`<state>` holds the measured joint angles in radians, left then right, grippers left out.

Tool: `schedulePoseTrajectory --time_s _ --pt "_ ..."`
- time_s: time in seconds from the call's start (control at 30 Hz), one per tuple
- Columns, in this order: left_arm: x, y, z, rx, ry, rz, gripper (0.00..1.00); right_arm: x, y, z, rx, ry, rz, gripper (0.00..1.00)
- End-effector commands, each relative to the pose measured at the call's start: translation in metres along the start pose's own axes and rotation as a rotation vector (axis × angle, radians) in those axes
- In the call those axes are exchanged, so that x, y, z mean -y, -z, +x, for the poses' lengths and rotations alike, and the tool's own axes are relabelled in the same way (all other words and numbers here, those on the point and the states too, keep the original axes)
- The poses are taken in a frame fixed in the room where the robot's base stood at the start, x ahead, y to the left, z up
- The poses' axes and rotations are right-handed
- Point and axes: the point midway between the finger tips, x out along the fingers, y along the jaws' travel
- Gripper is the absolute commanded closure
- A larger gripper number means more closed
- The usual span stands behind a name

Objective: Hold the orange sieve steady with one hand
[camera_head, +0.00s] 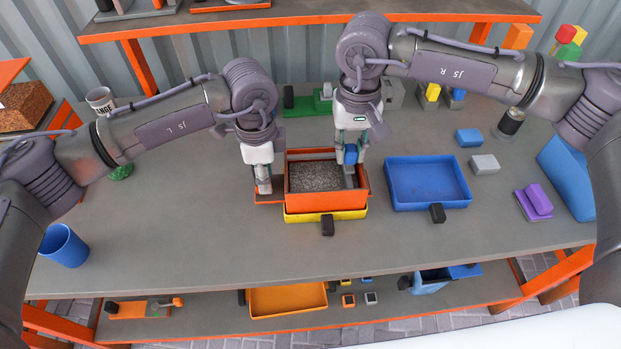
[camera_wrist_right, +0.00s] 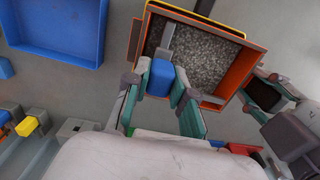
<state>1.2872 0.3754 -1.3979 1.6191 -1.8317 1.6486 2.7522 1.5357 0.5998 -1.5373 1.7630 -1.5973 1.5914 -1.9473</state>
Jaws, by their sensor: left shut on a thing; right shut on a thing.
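The orange sieve (camera_head: 318,203), also in the right wrist view (camera_wrist_right: 238,70), holds grey granules and sits over a yellow tray (camera_head: 352,214) on the grey table. My left gripper (camera_head: 264,187) is at the sieve's left side, shut on its side handle, which the fingers partly hide. The wrist view also shows this gripper (camera_wrist_right: 272,92) beside the sieve wall. My right gripper (camera_head: 350,157) is over the sieve's right part, shut on a blue block (camera_wrist_right: 161,78). A grey bar (camera_wrist_right: 167,40) adjoins the block inside the sieve; whether they are joined is unclear.
A blue tray (camera_head: 428,207) stands to the right, with loose blocks (camera_head: 484,164) beyond it. A blue cup (camera_head: 64,246) is at the left front. The table between cup and sieve is clear. A raised shelf (camera_head: 300,15) crosses the back.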

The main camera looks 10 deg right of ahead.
Motion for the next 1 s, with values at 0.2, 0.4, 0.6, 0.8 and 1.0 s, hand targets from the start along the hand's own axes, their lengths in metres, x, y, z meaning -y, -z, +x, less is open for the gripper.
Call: schedulePoseTrajectory --time_s 0.2,0.4,0.6,0.8,1.0 --pt "0.0 0.0 0.001 0.001 -0.001 0.0 1.0 0.013 0.0 -0.001 -0.002 0.003 -0.003 1.0" --pt "-0.001 0.001 0.0 -0.001 -0.001 0.001 1.0 0.026 0.0 -0.001 -0.001 0.004 -0.002 1.0" --pt "-0.001 0.001 0.0 -0.002 -0.001 0.002 1.0 0.038 0.0 -0.001 -0.001 0.005 -0.004 1.0" --pt "-0.001 0.001 0.0 -0.002 -0.001 0.002 1.0 0.05 0.0 -0.001 -0.001 0.005 -0.002 1.0" --pt "-0.001 0.002 0.0 -0.003 -0.001 0.002 1.0 0.061 0.0 -0.001 -0.001 0.005 -0.003 1.0"
